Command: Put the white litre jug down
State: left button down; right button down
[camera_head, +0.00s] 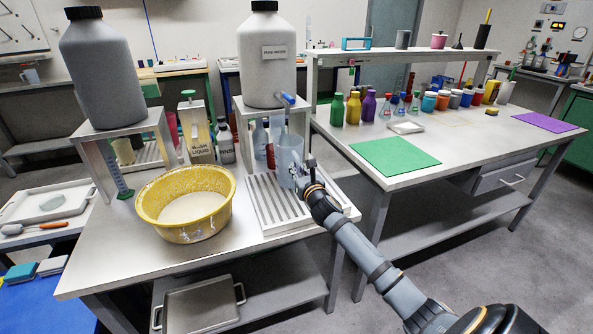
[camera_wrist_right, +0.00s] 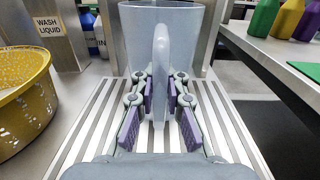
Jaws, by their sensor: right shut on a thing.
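The pale, bluish-white jug (camera_head: 288,155) is upright at the slatted drain rack (camera_head: 268,212), below the blue tap (camera_head: 288,98) of a large white container. In the right wrist view the jug (camera_wrist_right: 188,38) is close ahead, its handle (camera_wrist_right: 160,75) towards me. My right gripper (camera_head: 303,176) is at the jug's handle side; in the wrist view its fingers (camera_wrist_right: 160,100) are shut on the handle from both sides. I cannot tell whether the jug's base touches the slats. Its contents are hidden. My left gripper is not in view.
A yellow basin (camera_head: 151,206) stands left of the rack, and a wash liquid bottle (camera_head: 196,130) behind it. A large grey container (camera_head: 101,75) sits on a stand at left. The right bench carries several bottles and a green mat (camera_head: 395,157).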

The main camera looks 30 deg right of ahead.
jog(key=c, duration=1.4)
grip_release()
jog(key=shift+f, duration=0.1)
jog(key=shift+o, duration=0.2)
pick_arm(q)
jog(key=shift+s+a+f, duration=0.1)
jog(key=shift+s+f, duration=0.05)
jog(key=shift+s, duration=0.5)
pick_arm(e)
jog(key=v, duration=1.2)
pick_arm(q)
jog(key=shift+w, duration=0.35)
